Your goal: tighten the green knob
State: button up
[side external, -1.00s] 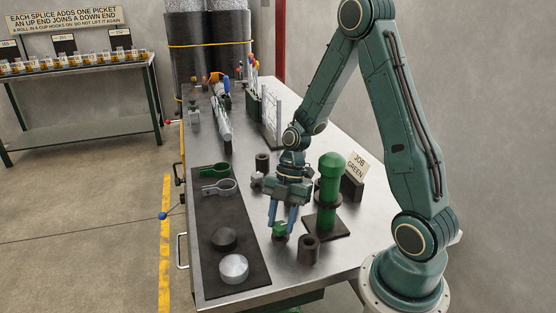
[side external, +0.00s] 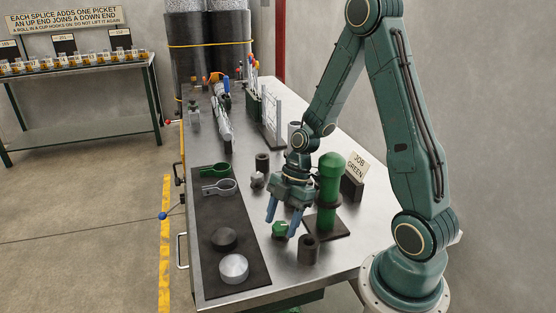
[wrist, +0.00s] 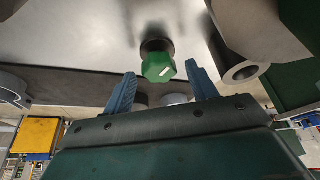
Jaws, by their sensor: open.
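The green knob (side external: 280,230) sits on the metal bench, close to the right edge of the dark mat. In the wrist view the knob (wrist: 158,66) is green and faceted with a white mark, on a dark round base. My gripper (side external: 282,222) is tilted, with its blue fingers open at the knob. In the wrist view the two fingers (wrist: 162,82) stand apart, one on each side of the knob, with a visible gap on both sides. Whether the fingertips reach down around the knob cannot be told.
A dark hollow cylinder (side external: 308,249) stands just right of the knob. A green post (side external: 328,180) on a dark base stands behind it, near the "JOB GREEN" sign (side external: 357,165). The dark mat (side external: 212,217) holds a green clamp, a grey clamp and two round caps.

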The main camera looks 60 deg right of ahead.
jog(key=shift+n, duration=0.4)
jog(key=n+g, duration=0.1)
jog(key=n, duration=0.2)
jog(key=shift+w+n+g, duration=0.15)
jog(key=shift+n+g, duration=0.25)
jog(key=s+v, duration=0.1)
jog(key=v, duration=1.3)
notch_tip(320, 180, up, 7)
jog(key=m+t, duration=0.2)
jog(key=m, duration=0.2)
send_over(282, 223)
jog(key=shift+d, duration=0.1)
jog(key=shift+f, duration=0.1)
jog(key=d+f+n+g, duration=0.2)
jog(key=d+f+n, duration=0.2)
jog(key=f, duration=0.3)
jog(key=shift+w+d, duration=0.4)
jog(key=shift+d, duration=0.25)
